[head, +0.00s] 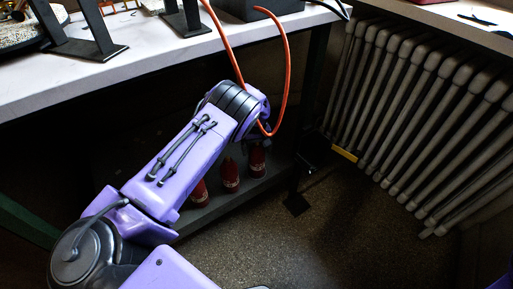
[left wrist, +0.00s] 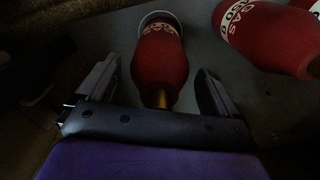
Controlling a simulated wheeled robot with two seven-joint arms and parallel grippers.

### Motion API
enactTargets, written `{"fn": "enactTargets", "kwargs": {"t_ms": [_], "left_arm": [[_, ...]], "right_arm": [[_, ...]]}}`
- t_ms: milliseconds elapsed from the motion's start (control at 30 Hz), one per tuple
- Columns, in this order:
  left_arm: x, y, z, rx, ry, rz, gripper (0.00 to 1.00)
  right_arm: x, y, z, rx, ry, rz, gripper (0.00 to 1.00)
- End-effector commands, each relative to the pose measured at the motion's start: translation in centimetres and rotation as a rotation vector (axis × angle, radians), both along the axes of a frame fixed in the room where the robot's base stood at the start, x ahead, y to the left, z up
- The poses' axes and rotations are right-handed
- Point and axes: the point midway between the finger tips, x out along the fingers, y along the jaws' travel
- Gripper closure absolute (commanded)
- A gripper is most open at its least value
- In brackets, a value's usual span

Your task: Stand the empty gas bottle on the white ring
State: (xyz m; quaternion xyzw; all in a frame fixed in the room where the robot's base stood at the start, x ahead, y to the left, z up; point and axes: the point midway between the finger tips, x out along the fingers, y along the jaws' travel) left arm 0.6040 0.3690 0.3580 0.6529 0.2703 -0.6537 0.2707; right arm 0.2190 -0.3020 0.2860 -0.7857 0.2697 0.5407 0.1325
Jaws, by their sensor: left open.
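Several red gas bottles stand on the low shelf (head: 228,200) under the bench; one bottle (head: 258,160) is at the right end of the row. My left gripper (head: 259,141) reaches down there, mostly hidden by its own arm. In the left wrist view the open left gripper (left wrist: 159,66) has a red bottle (left wrist: 160,66) between its fingers, with a gap on both sides. Its brass neck (left wrist: 160,98) points toward the palm. A pale ring-like edge (left wrist: 158,15) shows around its far end; I cannot tell whether this is the white ring. My right gripper is not in view.
Another red bottle (left wrist: 262,36) marked GAS stands close beside the right finger. The bench top (head: 150,57) overhangs the shelf. An orange hose (head: 286,75) hangs by my wrist. A radiator (head: 425,110) stands at the right; the floor (head: 330,240) is clear.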

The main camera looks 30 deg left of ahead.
Motion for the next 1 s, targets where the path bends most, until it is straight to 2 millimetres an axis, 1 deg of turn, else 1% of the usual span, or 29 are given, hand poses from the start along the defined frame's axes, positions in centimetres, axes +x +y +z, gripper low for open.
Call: {"fn": "enactTargets", "kwargs": {"t_ms": [200, 300, 400, 467, 733, 800, 867, 967, 1000], "left_arm": [[0.1, 0.0, 4.5, 0.0, -0.003, 0.0, 0.06], [0.1, 0.0, 6.3, -0.001, -0.002, 0.001, 0.06], [0.0, 0.0, 7.4, 0.0, -0.001, 0.0, 0.06], [0.0, 0.0, 7.6, 0.0, 0.0, 0.0, 0.06], [0.0, 0.0, 7.6, 0.001, 0.001, 0.0, 0.06], [-0.2, -0.1, 7.3, -0.001, -0.006, -0.007, 0.06], [-0.6, -0.5, 6.4, -0.004, -0.027, -0.025, 0.06], [-2.0, -1.9, 3.6, 0.005, -0.098, -0.101, 0.06], [-3.0, -2.7, 2.4, 0.019, -0.134, -0.146, 0.06]], "right_arm": [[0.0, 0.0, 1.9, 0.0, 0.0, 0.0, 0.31], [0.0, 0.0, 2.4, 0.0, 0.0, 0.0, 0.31], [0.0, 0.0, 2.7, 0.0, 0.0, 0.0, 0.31], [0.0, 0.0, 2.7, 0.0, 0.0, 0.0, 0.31], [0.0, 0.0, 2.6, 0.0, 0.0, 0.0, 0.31], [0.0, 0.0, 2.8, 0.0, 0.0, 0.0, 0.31], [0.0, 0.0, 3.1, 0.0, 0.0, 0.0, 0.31], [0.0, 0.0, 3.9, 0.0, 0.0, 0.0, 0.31], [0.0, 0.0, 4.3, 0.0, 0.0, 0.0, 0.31]]}}
